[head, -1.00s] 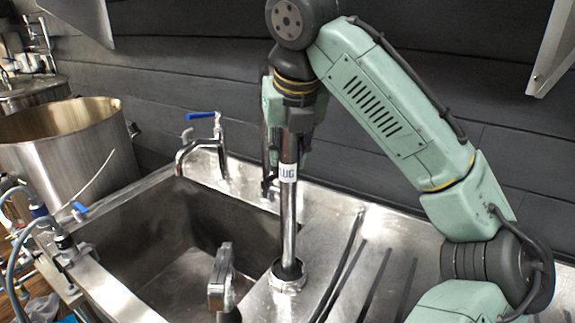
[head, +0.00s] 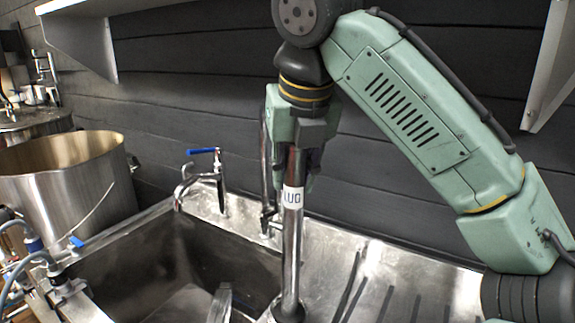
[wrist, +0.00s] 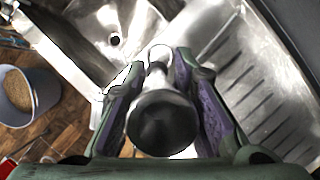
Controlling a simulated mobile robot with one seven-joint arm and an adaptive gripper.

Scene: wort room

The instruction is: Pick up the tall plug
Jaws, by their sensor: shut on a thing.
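The tall plug (head: 291,245) is an upright, shiny metal tube with a white label reading "LUG" in the head view. Its lower end stands in a metal collar (head: 268,315) beside the sink basin, at the bottom edge of the picture. My gripper (head: 300,165) comes down from above and is shut around the upper part of the plug. In the wrist view, the plug's dark round top (wrist: 163,125) sits between the two purple-padded fingers. The fingers hide part of the tube.
The sink basin (head: 150,262) lies left of the plug, with a blue-handled tap (head: 204,151) behind it. A ribbed metal drainboard (head: 420,285) is to the right. A large steel pot (head: 62,185) stands at the left. A shelf (head: 85,40) and dark wall are behind.

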